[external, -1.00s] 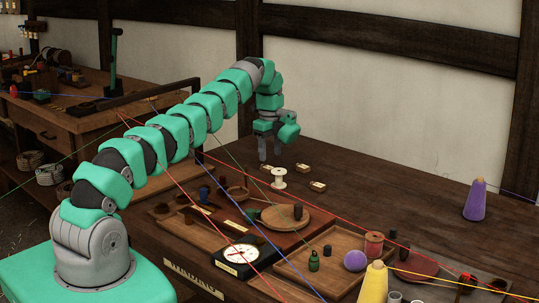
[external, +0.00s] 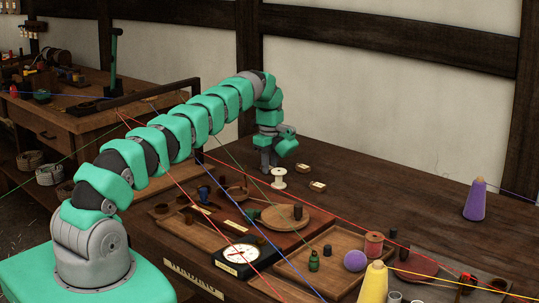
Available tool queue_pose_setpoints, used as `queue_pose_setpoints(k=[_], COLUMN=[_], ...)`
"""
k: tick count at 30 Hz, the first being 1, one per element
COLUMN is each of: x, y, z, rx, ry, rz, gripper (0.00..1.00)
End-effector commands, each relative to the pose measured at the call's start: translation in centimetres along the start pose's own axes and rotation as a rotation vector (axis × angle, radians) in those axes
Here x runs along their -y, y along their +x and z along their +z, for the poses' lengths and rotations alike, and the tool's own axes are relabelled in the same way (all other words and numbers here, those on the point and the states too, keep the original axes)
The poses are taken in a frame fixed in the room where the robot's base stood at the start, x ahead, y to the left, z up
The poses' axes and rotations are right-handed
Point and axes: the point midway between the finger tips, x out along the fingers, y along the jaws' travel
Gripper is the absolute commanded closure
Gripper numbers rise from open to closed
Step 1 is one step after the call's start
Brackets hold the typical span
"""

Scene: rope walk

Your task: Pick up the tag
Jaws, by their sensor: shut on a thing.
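My gripper (external: 269,169) points straight down at the tabletop, just behind and left of a pale spool. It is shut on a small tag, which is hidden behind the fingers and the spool. Two other small tan tags with dark edges lie on the table to the right: one tag (external: 303,167) farther back and one tag (external: 318,186) nearer.
The pale spool (external: 279,178) stands very close to my fingers. A balance scale with a round wooden pan (external: 284,217), a dial (external: 241,252) and a wooden tray (external: 322,282) are in front. Coloured strings cross the air.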

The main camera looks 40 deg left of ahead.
Motion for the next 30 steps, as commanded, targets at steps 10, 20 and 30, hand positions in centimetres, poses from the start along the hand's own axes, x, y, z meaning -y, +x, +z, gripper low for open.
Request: queue_pose_setpoints(k=[10, 20, 30], x=[0.0, 0.1, -1.0], y=[-0.8, -4.1, -3.5], z=[0.1, 0.1, -0.2], rx=[0.000, 0.000, -0.001], ry=[-0.001, 0.000, 0.000], rz=[0.000, -0.004, -0.001], gripper=[0.95, 0.95, 0.95])
